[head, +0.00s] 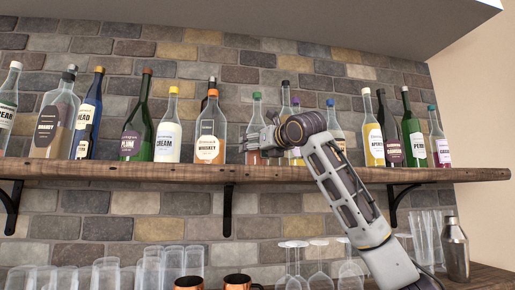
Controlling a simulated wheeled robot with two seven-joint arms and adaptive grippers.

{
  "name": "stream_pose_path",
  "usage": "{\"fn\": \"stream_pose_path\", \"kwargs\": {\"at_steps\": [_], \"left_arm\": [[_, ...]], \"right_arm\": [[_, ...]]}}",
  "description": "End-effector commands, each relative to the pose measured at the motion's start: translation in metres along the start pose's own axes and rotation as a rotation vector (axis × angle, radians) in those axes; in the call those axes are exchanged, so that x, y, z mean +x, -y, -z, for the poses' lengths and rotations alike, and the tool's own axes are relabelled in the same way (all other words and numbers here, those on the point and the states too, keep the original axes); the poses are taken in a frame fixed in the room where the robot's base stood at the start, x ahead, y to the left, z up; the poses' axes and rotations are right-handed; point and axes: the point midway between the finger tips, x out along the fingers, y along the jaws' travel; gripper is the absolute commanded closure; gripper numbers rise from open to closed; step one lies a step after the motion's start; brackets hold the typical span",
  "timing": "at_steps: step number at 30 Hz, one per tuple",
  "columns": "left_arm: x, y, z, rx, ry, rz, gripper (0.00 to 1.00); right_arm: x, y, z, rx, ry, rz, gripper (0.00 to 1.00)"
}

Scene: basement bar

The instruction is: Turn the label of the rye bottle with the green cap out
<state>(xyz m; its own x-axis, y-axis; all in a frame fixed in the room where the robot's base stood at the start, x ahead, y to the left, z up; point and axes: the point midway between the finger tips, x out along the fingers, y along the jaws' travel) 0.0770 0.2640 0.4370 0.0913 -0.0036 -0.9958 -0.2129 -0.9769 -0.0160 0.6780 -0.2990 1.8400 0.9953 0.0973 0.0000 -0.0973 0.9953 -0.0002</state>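The bottle with the green cap (257,97) stands upright near the middle of the wooden shelf, between the whiskey bottle and some darker bottles. Its upper glass looks clear, and something dark reddish shows low down. No label can be read on it, as my gripper hides much of its body. My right gripper (256,141) is at the bottle's body, reaching in from the right. Whether its fingers touch or close on the glass cannot be told. My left gripper is out of view.
On the wooden shelf (130,172), the whiskey bottle (209,128) stands close on the left. Bottles (334,126) behind my wrist are partly hidden. Below are upturned glasses (173,262), copper mugs (237,281) and a steel shaker (455,250). Brackets hold the shelf.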

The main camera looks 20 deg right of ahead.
Motion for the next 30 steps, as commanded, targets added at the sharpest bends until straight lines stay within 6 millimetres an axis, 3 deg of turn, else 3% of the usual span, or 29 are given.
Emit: {"fn": "stream_pose_path", "kwargs": {"at_steps": [1,9,17,30], "left_arm": [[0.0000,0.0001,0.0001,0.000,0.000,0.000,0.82],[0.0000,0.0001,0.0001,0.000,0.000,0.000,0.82],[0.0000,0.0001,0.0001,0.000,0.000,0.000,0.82],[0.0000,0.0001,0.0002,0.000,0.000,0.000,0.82]], "right_arm": [[0.0000,0.0000,0.0000,0.000,0.000,0.000,0.26],[0.0000,0.0000,0.0000,0.000,0.000,0.000,0.58],[0.0003,-0.0011,0.0000,-0.002,-0.001,0.046,0.58],[0.0005,-0.0011,0.0000,-0.002,-0.002,0.273,0.58]]}}
